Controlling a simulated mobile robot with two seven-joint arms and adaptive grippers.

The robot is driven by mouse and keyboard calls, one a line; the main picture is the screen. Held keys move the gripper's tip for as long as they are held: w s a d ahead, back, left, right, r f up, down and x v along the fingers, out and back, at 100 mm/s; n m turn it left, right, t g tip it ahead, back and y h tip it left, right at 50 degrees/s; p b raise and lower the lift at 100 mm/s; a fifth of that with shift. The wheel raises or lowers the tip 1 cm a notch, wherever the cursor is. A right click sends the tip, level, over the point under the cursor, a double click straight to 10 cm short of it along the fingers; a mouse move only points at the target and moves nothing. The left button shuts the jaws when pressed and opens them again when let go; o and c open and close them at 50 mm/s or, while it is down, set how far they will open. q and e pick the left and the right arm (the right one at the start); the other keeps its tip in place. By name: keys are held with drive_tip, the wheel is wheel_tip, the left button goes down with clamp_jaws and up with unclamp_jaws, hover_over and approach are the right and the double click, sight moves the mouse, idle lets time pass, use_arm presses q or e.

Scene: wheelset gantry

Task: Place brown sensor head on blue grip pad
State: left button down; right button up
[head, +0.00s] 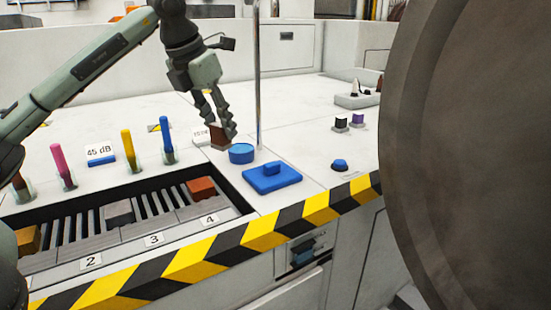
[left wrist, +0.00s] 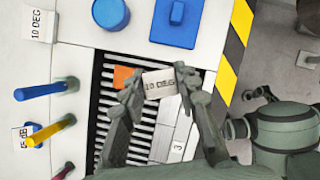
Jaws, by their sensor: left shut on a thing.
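A brown block (head: 219,136), which looks like the brown sensor head, is held between the fingertips of my left gripper (head: 222,128), above the white bench. In the left wrist view, the left gripper (left wrist: 158,85) is shut on it, and its face (left wrist: 160,83) reads "10 DEG". A flat blue pad with a raised block (head: 272,178), which looks like the blue grip pad, lies on the bench to the right of the held block. The pad also shows at the top of the left wrist view (left wrist: 176,24). My right gripper is not in view.
A round blue disc (head: 241,153) lies between the held block and the pad. A slotted tray (head: 130,230) holds an orange-brown block (head: 201,188). Coloured rods (head: 128,150) stand behind it. A blue knob (head: 340,165) and a large dark wheel (head: 470,150) are right.

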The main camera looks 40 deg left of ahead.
use_arm(q)
drive_tip(key=w+d+f, duration=0.3)
drive_tip(key=w+d, duration=0.1)
drive_tip(key=w, duration=0.1)
drive_tip(key=w+d+f+p, duration=0.1)
drive_tip(key=w+d+f, duration=0.1)
drive_tip(key=shift+w+f, duration=0.15)
drive_tip(key=shift+f, duration=0.2)
drive_tip(key=shift+w+d+f, duration=0.1)
drive_tip(key=shift+d+f, duration=0.05)
drive_tip(key=shift+f, duration=0.1)
wheel_tip(320, 180, down, 4)
drive_tip(key=shift+r, duration=0.1)
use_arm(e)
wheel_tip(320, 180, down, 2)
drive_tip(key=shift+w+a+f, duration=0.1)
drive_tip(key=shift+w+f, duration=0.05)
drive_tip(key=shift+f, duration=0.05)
use_arm(q)
drive_tip(key=c, duration=1.1)
unclamp_jaws()
drive_tip(key=shift+c, duration=0.2)
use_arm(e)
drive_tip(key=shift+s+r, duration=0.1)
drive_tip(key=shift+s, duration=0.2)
